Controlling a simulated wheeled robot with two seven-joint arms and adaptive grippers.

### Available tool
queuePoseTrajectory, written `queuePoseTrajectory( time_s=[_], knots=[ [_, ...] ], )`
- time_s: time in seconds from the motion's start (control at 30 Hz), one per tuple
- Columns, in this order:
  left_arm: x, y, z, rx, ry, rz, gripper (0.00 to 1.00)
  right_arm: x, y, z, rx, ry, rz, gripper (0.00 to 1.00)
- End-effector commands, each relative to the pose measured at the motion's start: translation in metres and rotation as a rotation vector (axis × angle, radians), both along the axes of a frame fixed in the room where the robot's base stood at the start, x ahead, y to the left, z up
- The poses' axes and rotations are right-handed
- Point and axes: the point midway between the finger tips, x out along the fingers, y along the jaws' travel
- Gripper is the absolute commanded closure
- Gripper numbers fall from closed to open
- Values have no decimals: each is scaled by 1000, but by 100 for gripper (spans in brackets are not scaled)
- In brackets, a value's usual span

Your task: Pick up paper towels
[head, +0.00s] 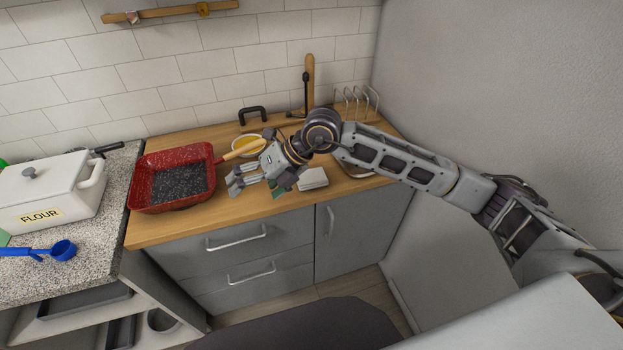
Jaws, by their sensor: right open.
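A small white flat stack (313,179), which looks like folded paper towels, lies near the front edge of the wooden countertop (262,207). My right gripper (238,184) is open above the counter, with its fingers pointing left. It is to the left of the white stack and apart from it. Nothing shows between its fingers. My right forearm passes above and behind the stack. My left gripper is not in view.
A red pan (141,185) stands left of my right gripper. A yellow bowl (246,141) sits behind it. A metal rack (357,103) stands at the back right by the wall. A white flour container (60,188) and blue scoop (63,250) sit on the left granite counter.

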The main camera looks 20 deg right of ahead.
Motion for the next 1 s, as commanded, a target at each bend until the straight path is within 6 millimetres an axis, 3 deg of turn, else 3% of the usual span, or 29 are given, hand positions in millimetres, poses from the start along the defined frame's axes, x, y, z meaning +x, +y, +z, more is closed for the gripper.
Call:
queuePoseTrajectory(
  time_s=[0.13,0.3,0.5,0.67,1.0],
  knots=[
    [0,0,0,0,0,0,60,26,-53,-11,-229,-40,-80,0],
    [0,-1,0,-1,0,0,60,51,-115,-11,-458,-75,-198,0],
    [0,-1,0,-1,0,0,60,67,-166,-2,-621,-100,-307,0],
    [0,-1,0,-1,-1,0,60,70,-179,2,-663,-104,-341,0],
    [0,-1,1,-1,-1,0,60,70,-179,1,-663,-104,-341,0]
  ],
)
